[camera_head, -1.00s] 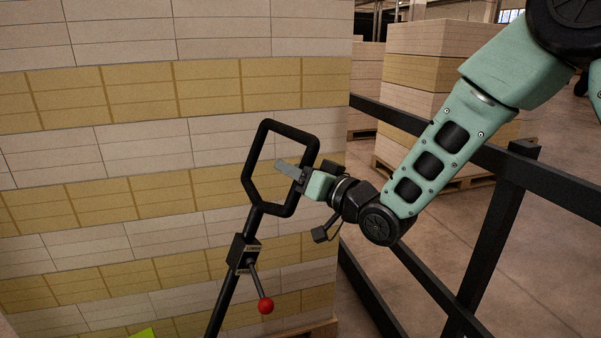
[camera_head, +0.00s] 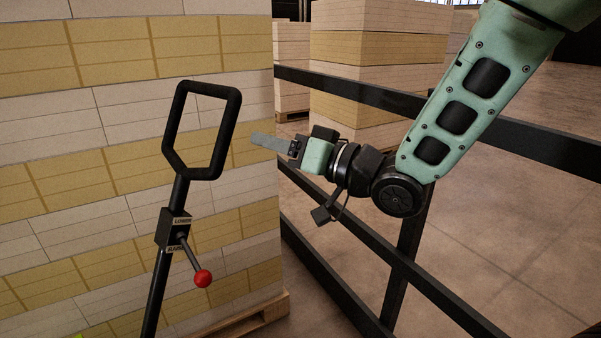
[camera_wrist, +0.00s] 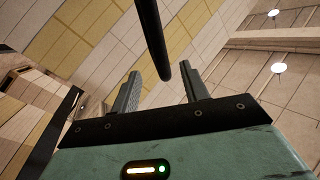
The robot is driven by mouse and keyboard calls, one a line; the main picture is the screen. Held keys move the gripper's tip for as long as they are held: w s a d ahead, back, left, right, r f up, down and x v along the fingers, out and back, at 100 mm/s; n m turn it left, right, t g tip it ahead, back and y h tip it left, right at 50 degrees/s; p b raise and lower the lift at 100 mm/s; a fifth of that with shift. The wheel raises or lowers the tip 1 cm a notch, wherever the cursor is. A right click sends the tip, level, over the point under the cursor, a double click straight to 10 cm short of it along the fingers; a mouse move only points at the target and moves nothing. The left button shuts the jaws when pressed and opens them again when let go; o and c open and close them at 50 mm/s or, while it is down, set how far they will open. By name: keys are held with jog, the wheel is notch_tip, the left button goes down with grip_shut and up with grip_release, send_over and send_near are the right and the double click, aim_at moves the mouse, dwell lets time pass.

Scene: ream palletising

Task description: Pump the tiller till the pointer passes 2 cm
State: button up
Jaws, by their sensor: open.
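The tiller has a black loop handle (camera_head: 236,125) on a tilted black shaft. Its control box (camera_head: 172,229) carries a LOWER label and a lever with a red ball (camera_head: 203,278). My gripper (camera_head: 258,140) is to the right of the loop in the head view, apart from it in the picture, its grey fingers pointing left. In the wrist view my gripper (camera_wrist: 160,73) is open with its two fingers apart. A black bar (camera_wrist: 152,35), likely part of the handle, shows beyond and between them; its distance is unclear. The pointer and its scale are not in view.
A tall stack of cream and yellow reams (camera_head: 60,150) on a wooden pallet (camera_head: 268,312) stands behind the tiller. A black rail fence (camera_head: 355,92) runs behind my arm. Another stack (camera_head: 375,45) stands beyond it. Open floor lies to the right.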

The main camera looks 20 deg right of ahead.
jog(key=shift+b+v, duration=2.3)
jog(key=shift+b, duration=1)
jog(key=shift+s+a+f, duration=0.1)
